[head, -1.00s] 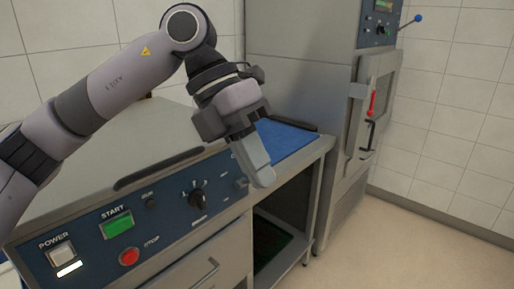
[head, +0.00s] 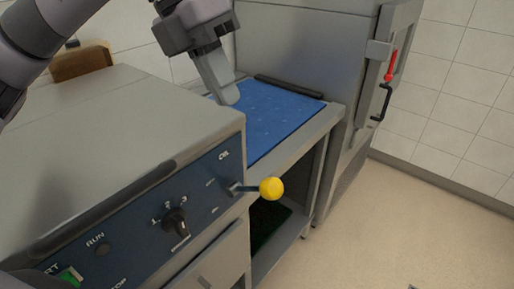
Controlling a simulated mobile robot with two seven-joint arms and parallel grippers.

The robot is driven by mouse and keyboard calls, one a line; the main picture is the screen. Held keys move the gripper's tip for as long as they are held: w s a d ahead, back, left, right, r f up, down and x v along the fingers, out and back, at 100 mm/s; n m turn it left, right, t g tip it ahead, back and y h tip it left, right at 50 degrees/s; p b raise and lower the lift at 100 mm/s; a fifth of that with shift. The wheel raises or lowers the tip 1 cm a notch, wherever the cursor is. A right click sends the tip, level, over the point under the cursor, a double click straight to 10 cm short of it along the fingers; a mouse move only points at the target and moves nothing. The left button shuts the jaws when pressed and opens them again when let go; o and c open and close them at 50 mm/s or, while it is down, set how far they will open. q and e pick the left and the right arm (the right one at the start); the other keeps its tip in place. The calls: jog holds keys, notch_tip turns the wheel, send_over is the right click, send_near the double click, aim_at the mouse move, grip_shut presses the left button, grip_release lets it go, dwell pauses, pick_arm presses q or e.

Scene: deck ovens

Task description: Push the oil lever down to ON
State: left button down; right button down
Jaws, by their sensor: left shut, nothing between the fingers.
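The oil lever (head: 271,188) has a round yellow knob on a short dark rod. It sticks out from a pivot at the right end of the blue control panel (head: 130,217), under the OIL label. The rod looks about level in this view; the small position marks beside it are too blurred to read. My left gripper (head: 231,98) is shut and empty. It shows above and behind the knob in the picture, in front of the blue mat, clear of the lever. My right gripper is out of view.
A black rotary knob (head: 175,221) and a RUN lamp (head: 102,249) sit left of the lever. A blue mat (head: 272,118) covers the lower counter behind. The floor in front is clear.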

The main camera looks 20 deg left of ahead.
aim_at(268, 181)
pick_arm(q)
jog(key=shift+s+r, duration=0.1)
dwell(0.3)
jog(key=p+x, duration=0.1)
jog(key=x, duration=1.3)
jog(key=shift+d+p, duration=0.1)
jog(key=shift+p, duration=0.2)
jog(key=shift+d, duration=0.1)
